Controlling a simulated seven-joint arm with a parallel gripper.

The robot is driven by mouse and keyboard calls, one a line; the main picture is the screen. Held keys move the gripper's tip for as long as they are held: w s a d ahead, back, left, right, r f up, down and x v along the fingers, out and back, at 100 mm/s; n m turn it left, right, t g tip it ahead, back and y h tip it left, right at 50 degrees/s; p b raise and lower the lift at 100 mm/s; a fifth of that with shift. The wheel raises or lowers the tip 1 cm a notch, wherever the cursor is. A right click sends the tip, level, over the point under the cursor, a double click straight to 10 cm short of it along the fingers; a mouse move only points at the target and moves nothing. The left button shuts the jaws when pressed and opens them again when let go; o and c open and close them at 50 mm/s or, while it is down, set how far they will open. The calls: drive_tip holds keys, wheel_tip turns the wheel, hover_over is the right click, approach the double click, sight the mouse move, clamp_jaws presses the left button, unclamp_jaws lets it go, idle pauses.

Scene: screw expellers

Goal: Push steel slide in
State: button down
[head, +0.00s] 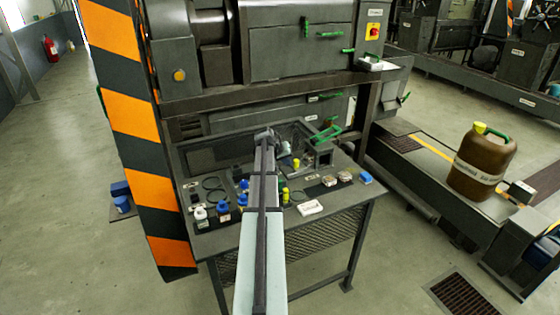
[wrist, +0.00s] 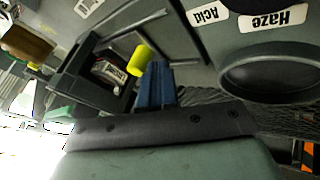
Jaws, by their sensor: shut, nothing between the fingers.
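I cannot tell for sure which part is the steel slide. A dark open box-like tray (head: 322,157) with a green handle (head: 326,134) sits at the back of the bench under the machine, and it may be the slide. It seems to be the dark tray at the left of the wrist view (wrist: 75,85). My gripper (head: 265,135) is over the back of the bench, left of this tray. In the wrist view its blue fingers (wrist: 156,80) are together and empty, close to a yellow-topped item (wrist: 141,60). I cannot tell whether they touch anything.
The bench (head: 240,240) holds several small bottles, including a white one (head: 200,213) and a blue-capped one (head: 223,208). A white block (head: 310,208) lies near its front edge. A striped orange-black post (head: 135,90) stands left. A brown jug (head: 482,165) stands right.

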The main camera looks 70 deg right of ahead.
sight(302, 161)
drive_tip(key=shift+s+d, duration=0.2)
drive_tip(key=shift+s, duration=0.1)
drive_tip(key=shift+s+d, duration=1.7)
